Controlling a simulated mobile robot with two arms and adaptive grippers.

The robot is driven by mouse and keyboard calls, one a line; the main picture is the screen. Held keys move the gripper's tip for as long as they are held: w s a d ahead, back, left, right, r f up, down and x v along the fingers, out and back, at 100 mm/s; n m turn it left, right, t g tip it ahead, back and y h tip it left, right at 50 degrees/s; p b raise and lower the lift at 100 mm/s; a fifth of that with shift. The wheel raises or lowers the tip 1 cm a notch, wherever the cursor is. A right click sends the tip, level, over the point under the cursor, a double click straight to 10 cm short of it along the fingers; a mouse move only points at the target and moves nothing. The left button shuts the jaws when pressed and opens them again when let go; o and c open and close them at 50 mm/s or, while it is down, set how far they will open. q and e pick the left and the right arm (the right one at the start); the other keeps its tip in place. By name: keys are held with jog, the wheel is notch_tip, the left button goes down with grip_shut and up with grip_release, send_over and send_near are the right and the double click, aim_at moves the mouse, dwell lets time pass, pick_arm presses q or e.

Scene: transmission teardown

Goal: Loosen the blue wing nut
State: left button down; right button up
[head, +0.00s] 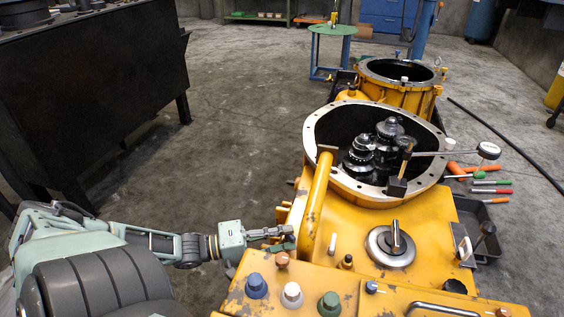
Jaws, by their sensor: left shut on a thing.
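My left gripper (283,234) reaches in from the left to the left side of the yellow transmission housing (360,234). Its fingers are shut on a small fitting there, mostly hidden by the fingers, so its colour and shape cannot be told. A dark green piece (282,247) shows just below the fingers. No blue wing nut can be clearly made out. A blue knob (256,286) stands on the front cover, left of a white knob (292,294) and a green knob (328,304). A small blue part (372,287) sits further right. My right gripper is not in view.
The open round bell (320,133) holds dark gears (389,130). A dial gauge (488,150) on an arm stands at its right, near several coloured-handled tools (492,191). A dark bench (90,95) is at left. The floor between is clear.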

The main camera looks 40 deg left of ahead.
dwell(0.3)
pick_arm(q)
jog(key=c, duration=1.7)
grip_release()
jog(key=shift+r, duration=0.1)
